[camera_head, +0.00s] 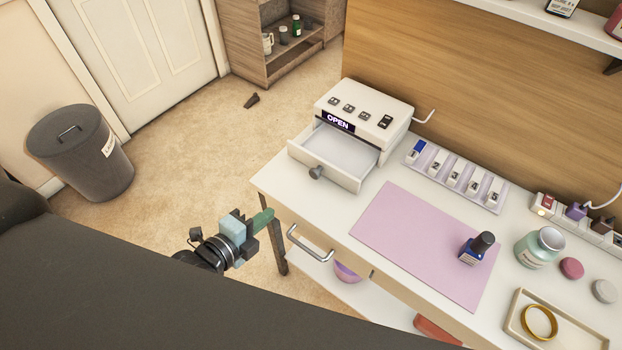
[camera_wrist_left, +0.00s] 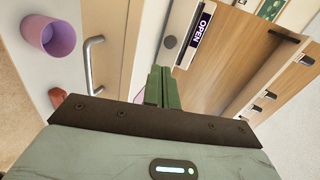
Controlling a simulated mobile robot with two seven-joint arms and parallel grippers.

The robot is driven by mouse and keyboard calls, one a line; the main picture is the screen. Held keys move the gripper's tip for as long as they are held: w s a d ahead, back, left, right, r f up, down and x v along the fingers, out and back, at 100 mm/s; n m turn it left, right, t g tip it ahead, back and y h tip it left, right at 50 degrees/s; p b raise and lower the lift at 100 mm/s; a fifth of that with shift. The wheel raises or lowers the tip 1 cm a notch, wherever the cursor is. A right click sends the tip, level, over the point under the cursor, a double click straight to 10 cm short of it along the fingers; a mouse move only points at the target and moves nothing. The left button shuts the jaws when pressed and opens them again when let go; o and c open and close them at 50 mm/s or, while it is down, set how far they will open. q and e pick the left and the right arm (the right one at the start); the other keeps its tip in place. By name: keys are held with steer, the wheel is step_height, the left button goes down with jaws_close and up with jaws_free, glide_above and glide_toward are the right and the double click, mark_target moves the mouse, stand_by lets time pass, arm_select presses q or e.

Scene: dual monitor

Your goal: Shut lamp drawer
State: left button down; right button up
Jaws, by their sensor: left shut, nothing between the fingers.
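A white lamp drawer (camera_head: 330,170) with a round dark knob (camera_head: 317,172) sticks out from a white box (camera_head: 366,112) at the desk's far left corner. It is pulled open and looks empty inside. An "OPEN" sign (camera_head: 338,121) glows above it. My left gripper (camera_head: 264,217) is shut and empty, with green fingers, in front of the desk's left end, apart from the drawer and nearer the camera. In the left wrist view the shut fingers (camera_wrist_left: 160,72) point toward the desk, with the knob (camera_wrist_left: 170,42) and sign (camera_wrist_left: 202,28) beyond. My right gripper is out of view.
A metal handle (camera_head: 309,245) is on the desk front near my left gripper. A numbered purple tray (camera_head: 455,180) lies right of the box.

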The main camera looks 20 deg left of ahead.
arm_select(q)
glide_toward(313, 176)
steer(key=shift+m, duration=0.3)
steer(key=x, duration=0.4)
steer(key=shift+w+d+f, duration=0.1)
steer(key=shift+w+f, duration=0.1)
steer(key=shift+w, duration=0.1)
steer(key=shift+w+d, duration=0.2)
steer(key=shift+w, duration=0.5)
steer(key=shift+w+f, duration=0.1)
steer(key=shift+w, duration=0.05)
